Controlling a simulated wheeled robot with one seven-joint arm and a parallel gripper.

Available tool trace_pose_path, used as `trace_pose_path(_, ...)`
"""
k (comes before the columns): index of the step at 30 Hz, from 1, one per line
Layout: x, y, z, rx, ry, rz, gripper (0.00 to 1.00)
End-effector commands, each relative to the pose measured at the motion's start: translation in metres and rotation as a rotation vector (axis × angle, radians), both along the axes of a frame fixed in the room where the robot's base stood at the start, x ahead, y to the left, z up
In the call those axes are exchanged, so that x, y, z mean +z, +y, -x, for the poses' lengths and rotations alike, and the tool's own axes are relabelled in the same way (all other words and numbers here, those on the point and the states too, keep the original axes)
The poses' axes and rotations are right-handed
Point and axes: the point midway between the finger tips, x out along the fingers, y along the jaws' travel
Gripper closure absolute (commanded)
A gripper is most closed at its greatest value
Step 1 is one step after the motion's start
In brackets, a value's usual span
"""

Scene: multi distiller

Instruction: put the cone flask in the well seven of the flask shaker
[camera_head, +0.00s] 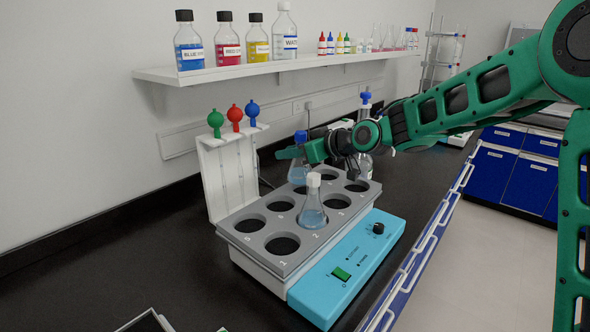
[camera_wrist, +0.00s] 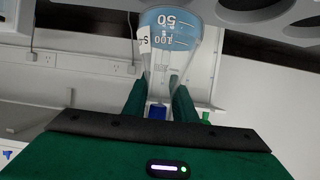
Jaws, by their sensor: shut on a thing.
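The cone flask with a blue cap (camera_head: 299,173) hangs upright from my gripper (camera_head: 300,146), at the back edge of the grey-topped flask shaker (camera_head: 232,229) in the head view. In the wrist view the fingers of my gripper (camera_wrist: 158,105) are shut at the flask's blue cap, and its graduated body with blue liquid (camera_wrist: 172,45) extends toward the top. The shaker's well openings (camera_wrist: 245,5) show at the upper right there, beside the flask. The flask's exact height over the shaker cannot be told. Well seven's number is not readable.
A white-capped flask (camera_head: 312,212) stands in a front-row well; several other wells are empty. A white pipette stand (camera_head: 211,182) with coloured bulbs stands left of the shaker. A blue-capped bottle (camera_head: 365,165) stands behind my gripper. A bottle shelf (camera_head: 270,68) runs above.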

Motion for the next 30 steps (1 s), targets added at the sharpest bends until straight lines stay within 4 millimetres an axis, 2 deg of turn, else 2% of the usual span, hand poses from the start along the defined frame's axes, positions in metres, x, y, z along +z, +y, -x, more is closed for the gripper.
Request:
trace_pose_path(6,-0.01,-0.015,-0.013,-0.001,-0.002,-0.001,1.0)
trace_pose_path(10,-0.018,-0.016,-0.013,-0.001,0.001,-0.001,1.0)
trace_pose_path(18,-0.05,-0.016,-0.013,-0.001,0.0,0.0,1.0)
trace_pose_path(23,-0.051,-0.016,-0.013,-0.002,-0.001,0.0,1.0)
trace_pose_path(24,-0.052,-0.016,-0.012,-0.001,0.001,0.0,0.73)
trace_pose_path(26,-0.052,-0.016,-0.012,-0.001,0.001,0.0,0.59)
trace_pose_path(27,-0.051,-0.016,-0.012,-0.001,0.001,0.0,0.55)
trace_pose_path(30,-0.051,-0.016,-0.012,-0.001,0.0,0.0,0.55)
